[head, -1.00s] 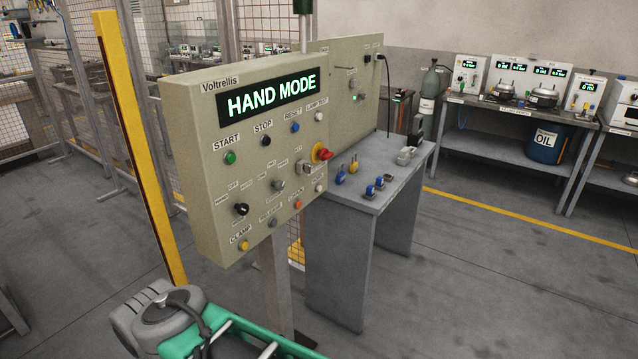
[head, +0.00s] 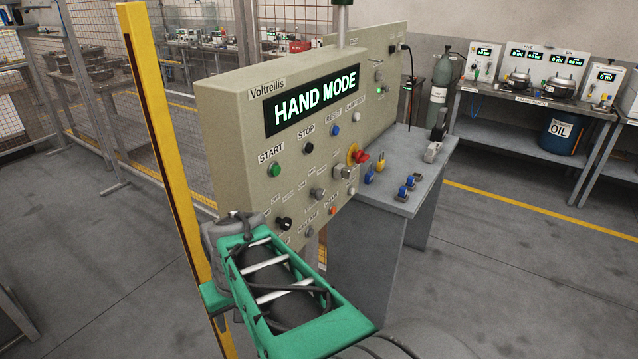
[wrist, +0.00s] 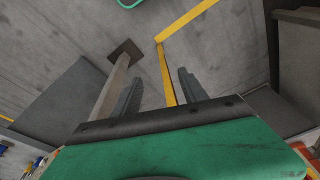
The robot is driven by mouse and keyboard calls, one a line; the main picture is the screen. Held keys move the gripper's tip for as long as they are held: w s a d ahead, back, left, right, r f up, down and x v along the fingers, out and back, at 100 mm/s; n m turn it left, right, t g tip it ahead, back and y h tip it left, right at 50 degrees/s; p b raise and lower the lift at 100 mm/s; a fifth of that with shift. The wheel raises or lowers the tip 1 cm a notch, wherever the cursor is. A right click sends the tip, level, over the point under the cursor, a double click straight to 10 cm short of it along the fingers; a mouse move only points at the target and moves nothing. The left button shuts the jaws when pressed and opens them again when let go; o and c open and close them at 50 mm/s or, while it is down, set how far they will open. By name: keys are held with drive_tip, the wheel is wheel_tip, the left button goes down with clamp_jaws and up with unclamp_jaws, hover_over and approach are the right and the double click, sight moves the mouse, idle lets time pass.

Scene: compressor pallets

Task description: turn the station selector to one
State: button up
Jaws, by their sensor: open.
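The beige Voltrellis control panel (head: 232,130) stands ahead with its display (head: 312,103) reading HAND MODE. A grey selector knob (head: 317,194) sits mid-panel with small labels around it; it looks like the station selector, but its setting is too small to read. A black selector knob (head: 284,223) is lower left of it. My green-framed arm is in front of the panel's lower left corner and covers part of the bottom row. My gripper (wrist: 160,82) shows in the wrist view, open and empty, over floor and the panel's post. Its fingers are not distinguishable in the head view.
A red emergency knob (head: 361,158) and a key-like switch (head: 344,172) are close right of the grey knob. A yellow post (head: 160,130) stands left of the panel. A grey table (head: 400,200) with padlocks is to the right. Open floor lies right of that.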

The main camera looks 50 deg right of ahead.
drive_tip(key=s+d+m+p, duration=0.2)
drive_tip(key=d+m, duration=0.1)
drive_tip(key=d, duration=0.8)
drive_tip(key=n+t+y+p, duration=0.1)
drive_tip(key=n+t+p, duration=0.3)
drive_tip(key=n+t, duration=0.3)
approach(322, 193)
drive_tip(key=f, duration=0.1)
drive_tip(key=p+x, duration=0.1)
drive_tip(key=x, duration=0.7)
drive_tip(key=shift+w+r, duration=0.1)
drive_tip(key=shift+w, duration=0.15)
drive_tip(key=shift+c, duration=0.2)
clamp_jaws()
